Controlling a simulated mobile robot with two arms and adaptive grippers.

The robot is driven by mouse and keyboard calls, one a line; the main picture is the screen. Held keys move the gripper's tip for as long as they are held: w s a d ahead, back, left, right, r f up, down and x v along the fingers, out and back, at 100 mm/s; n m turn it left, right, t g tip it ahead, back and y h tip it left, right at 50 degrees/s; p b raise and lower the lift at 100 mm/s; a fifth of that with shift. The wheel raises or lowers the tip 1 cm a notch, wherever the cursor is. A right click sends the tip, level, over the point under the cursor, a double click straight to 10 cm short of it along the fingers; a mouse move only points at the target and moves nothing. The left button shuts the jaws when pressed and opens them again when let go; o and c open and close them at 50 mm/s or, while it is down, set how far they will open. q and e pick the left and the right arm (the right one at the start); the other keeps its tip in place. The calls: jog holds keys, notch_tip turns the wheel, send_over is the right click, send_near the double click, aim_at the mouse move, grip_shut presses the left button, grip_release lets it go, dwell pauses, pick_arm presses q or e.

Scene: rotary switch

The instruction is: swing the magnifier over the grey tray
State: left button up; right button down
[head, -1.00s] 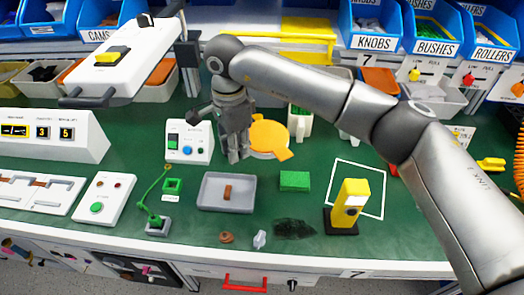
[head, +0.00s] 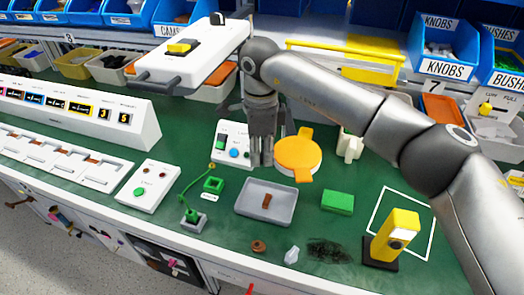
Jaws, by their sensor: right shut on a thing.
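A thin green jointed arm (head: 196,186) rises from a small grey base (head: 194,220) left of the grey tray. It looks like the magnifier, but I cannot make out a lens. A green square frame (head: 213,185) sits beside it, and I cannot tell whether they are joined. The grey tray (head: 246,214) lies on the green bench top with a small brown piece (head: 267,201) in it. My right gripper (head: 261,164) points down behind the tray, left of the orange disc, with fingers close together. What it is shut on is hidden. My left gripper is out of view.
The orange disc (head: 298,154) stands close to the right gripper's fingers. A white switch box (head: 229,154) is just left of it. A green block (head: 337,202) and a yellow upright device (head: 395,232) stand right of the tray. A raised white panel (head: 205,65) is at upper left.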

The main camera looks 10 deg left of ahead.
jog(key=c, duration=1.3)
grip_release()
jog(key=shift+r, duration=3.8)
